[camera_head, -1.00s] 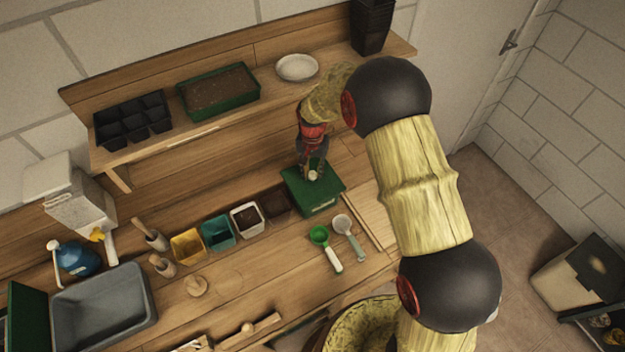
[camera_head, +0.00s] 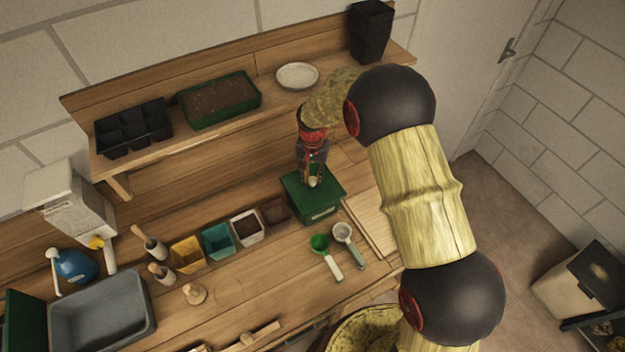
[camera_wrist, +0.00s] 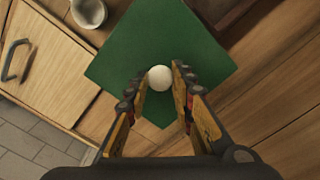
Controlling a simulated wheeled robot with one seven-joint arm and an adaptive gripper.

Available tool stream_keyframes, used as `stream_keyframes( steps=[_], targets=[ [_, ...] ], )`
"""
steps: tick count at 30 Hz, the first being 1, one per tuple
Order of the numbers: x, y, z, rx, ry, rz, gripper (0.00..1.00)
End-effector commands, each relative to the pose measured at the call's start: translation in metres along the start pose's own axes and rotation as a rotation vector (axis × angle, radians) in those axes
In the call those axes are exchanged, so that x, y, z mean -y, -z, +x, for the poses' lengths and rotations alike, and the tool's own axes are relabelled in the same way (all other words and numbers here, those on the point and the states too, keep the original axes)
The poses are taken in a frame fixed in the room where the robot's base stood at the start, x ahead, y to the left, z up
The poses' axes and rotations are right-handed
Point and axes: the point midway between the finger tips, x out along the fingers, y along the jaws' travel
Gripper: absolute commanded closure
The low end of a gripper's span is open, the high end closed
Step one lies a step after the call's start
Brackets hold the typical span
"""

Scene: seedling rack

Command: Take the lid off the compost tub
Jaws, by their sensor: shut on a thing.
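The compost tub (camera_head: 318,213) is a square green box at the back right of the bench. Its flat green lid (camera_head: 296,184) has a round pale knob and fills the middle of the wrist view (camera_wrist: 150,45). I cannot make out a clear gap between lid and tub. My gripper (camera_head: 313,180) points down at the lid from above. In the wrist view its fingers (camera_wrist: 160,82) are shut on the pale knob (camera_wrist: 159,77), one on each side.
Green (camera_head: 320,243) and grey (camera_head: 343,232) scoops lie in front of the tub. A pale wooden board (camera_head: 372,226) lies to its right. Small coloured pots (camera_head: 218,241) line up to its left. The shelf above holds a plate (camera_head: 297,75) and trays.

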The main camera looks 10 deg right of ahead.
Motion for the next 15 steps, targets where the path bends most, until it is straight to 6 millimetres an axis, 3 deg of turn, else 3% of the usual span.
stream_keyframes(
  steps=[3,15],
  targets=[
    [0.001,0.001,-0.019,-0.004,0.003,0.000,1.00],
    [-0.024,-0.052,-0.081,-0.002,0.001,-0.002,1.00]
  ],
)
